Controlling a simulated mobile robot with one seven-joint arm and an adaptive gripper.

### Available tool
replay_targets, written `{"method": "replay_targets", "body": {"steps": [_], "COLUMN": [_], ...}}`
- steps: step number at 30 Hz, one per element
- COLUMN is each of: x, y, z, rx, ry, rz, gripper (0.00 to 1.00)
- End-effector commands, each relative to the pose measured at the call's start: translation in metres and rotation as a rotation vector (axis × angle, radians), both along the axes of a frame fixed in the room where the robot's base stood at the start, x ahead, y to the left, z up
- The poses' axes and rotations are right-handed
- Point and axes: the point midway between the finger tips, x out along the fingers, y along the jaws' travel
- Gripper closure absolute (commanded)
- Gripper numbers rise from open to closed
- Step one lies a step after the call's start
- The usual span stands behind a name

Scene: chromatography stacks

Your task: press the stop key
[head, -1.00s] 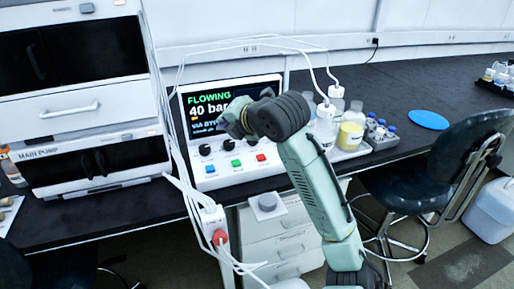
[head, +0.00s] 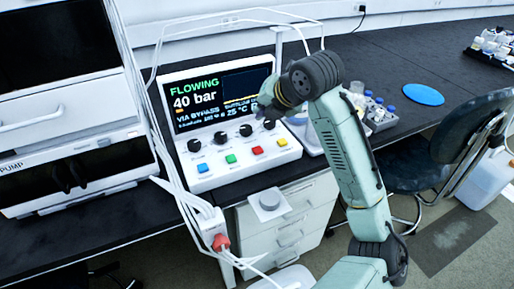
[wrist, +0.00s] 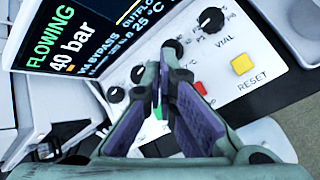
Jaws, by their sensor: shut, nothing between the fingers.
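The control console (head: 240,172) has a sloped white front with a row of coloured keys below black knobs. The red key (head: 257,150) sits between the green key (head: 231,158) and the yellow key (head: 282,142); a blue key (head: 202,168) is at the left end. In the wrist view the yellow key (wrist: 242,64) is labelled RESET, and the red key (wrist: 200,88) is partly hidden by a finger; its label is not readable. My gripper (head: 262,104) is shut and empty, above the panel by the screen's lower right. Its fingertips (wrist: 163,68) overlap the knob row in the wrist view.
The screen (head: 215,95) reads FLOWING, 40 bar, VIA BYPASS. White cables hang left of the console by a box with a red plug (head: 221,241). Bottles and vials (head: 378,110) stand to the right. A chair (head: 440,150) stands before the bench.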

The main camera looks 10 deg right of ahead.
Motion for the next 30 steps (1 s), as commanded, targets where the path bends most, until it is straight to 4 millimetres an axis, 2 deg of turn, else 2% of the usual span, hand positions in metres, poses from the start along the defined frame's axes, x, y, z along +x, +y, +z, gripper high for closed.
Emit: {"method": "replay_targets", "body": {"steps": [8, 21, 25, 30], "x": [0.000, 0.000, 0.000, 0.000], "y": [0.000, 0.001, 0.001, 0.000], "z": [-0.017, -0.079, -0.087, -0.088], "rx": [0.001, 0.003, 0.001, 0.001], "ry": [-0.001, -0.001, 0.000, -0.001], "rz": [-0.001, 0.000, 0.000, -0.001], "gripper": [1.00, 1.00, 1.00, 1.00]}}
